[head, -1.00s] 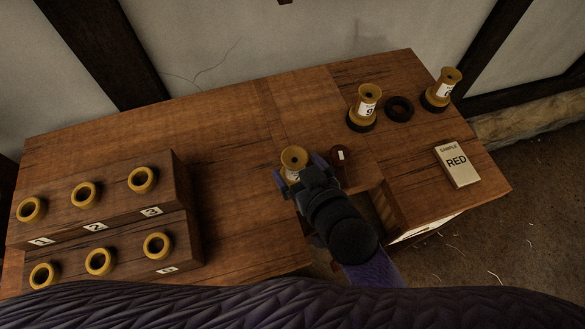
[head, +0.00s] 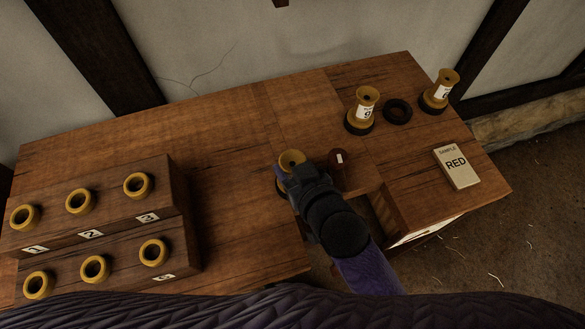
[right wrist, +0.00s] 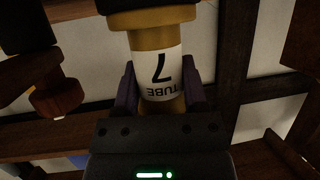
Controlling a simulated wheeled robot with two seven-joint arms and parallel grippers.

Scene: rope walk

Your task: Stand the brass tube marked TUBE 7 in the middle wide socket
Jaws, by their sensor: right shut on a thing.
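My right gripper (head: 291,172) is shut on the brass tube marked TUBE 7 (head: 291,158), which stands near the table's front edge in the head view. In the right wrist view the white label of TUBE 7 (right wrist: 158,75) shows upside down between the two fingers. The tube's foot is largely hidden by the gripper in the head view, and I cannot tell whether it rests on the table. The middle wide socket (head: 388,107), a dark ring, is empty and lies at the back right between two standing brass tubes. My left gripper is not in view.
Brass tubes stand in dark rings left (head: 364,104) and right (head: 444,83) of the empty socket. A dark red knob-like thing (head: 339,167) is close beside my gripper. Stepped wooden blocks (head: 185,215) with brass rings fill the left.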

